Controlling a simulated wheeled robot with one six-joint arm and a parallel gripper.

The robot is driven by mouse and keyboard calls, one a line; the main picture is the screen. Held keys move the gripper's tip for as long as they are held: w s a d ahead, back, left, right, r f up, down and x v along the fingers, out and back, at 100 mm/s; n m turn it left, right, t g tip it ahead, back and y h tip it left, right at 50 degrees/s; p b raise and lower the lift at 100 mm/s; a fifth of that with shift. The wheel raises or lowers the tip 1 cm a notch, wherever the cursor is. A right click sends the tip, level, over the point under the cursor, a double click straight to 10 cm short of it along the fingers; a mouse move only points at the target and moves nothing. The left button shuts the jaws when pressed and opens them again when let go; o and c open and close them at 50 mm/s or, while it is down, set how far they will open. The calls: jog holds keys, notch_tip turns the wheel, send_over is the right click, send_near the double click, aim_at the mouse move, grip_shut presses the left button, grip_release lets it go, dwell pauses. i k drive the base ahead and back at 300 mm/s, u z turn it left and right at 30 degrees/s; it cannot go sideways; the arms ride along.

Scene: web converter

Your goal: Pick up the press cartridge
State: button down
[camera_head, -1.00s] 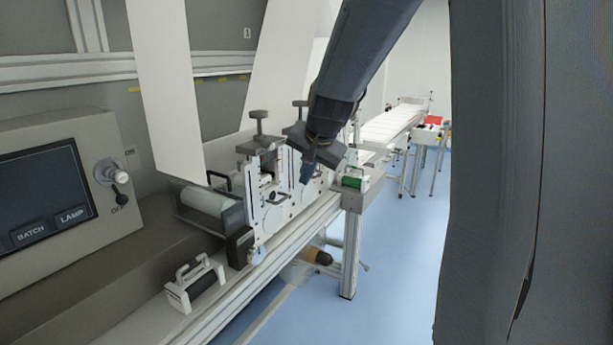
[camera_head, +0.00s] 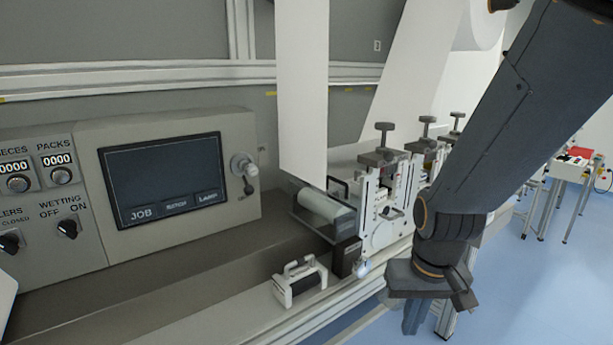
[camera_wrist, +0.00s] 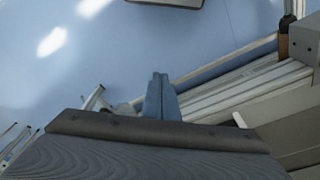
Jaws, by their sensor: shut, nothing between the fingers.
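A small cartridge (camera_head: 300,282) with a dark roller, white end plates and a white carrying handle sits on the pale ledge in front of the machine. It looks like the press cartridge and stands upright on its own. My gripper (camera_head: 415,318) is to the right of it, apart from it, out beyond the ledge over the floor, fingers pointing down. In the wrist view the two blue-grey fingers (camera_wrist: 160,90) are together with nothing between them. The cartridge does not show in the wrist view.
Press stations (camera_head: 385,200) with dark knobs stand behind my arm, by a glass-sided tray with a pale roller (camera_head: 325,207). A control panel (camera_head: 165,175) rises at the left. The ledge left of the cartridge is clear. Blue floor (camera_wrist: 110,45) lies below my gripper.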

aim_at(289, 286)
jog(key=k, duration=0.65)
jog(key=u, duration=0.05)
jog(key=i, duration=0.65)
jog(key=u, duration=0.65)
jog(key=i, duration=0.55)
jog(key=u, duration=0.45)
